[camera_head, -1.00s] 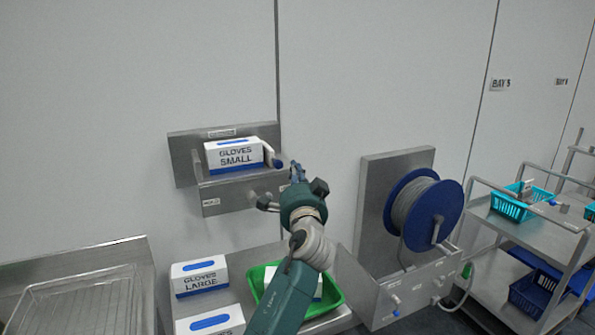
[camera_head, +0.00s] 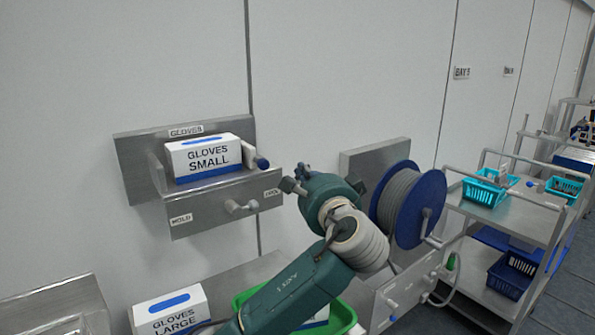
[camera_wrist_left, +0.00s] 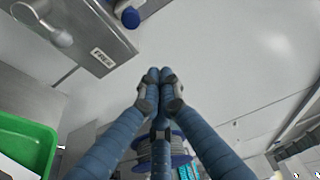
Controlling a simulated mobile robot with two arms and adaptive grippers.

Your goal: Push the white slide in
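A steel glove holder (camera_head: 215,207) on the wall carries a box marked GLOVES SMALL (camera_head: 205,158). A white slide with a blue end (camera_head: 258,162) sticks out at its right side; its blue end also shows in the left wrist view (camera_wrist_left: 130,17). A white knob (camera_head: 240,207) sits on the holder's front between two labels, and shows in the wrist view (camera_wrist_left: 61,38). My left gripper (camera_head: 302,171) is right of the holder, apart from the slide. In the wrist view its fingers (camera_wrist_left: 160,77) are together with nothing between them. My right gripper is out of view.
A blue hose reel (camera_head: 420,208) on a steel panel stands right of my left arm. A green tray (camera_head: 345,318) and a GLOVES LARGE box (camera_head: 170,312) are below. A trolley (camera_head: 520,225) with teal baskets is at the right. The wall above is clear.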

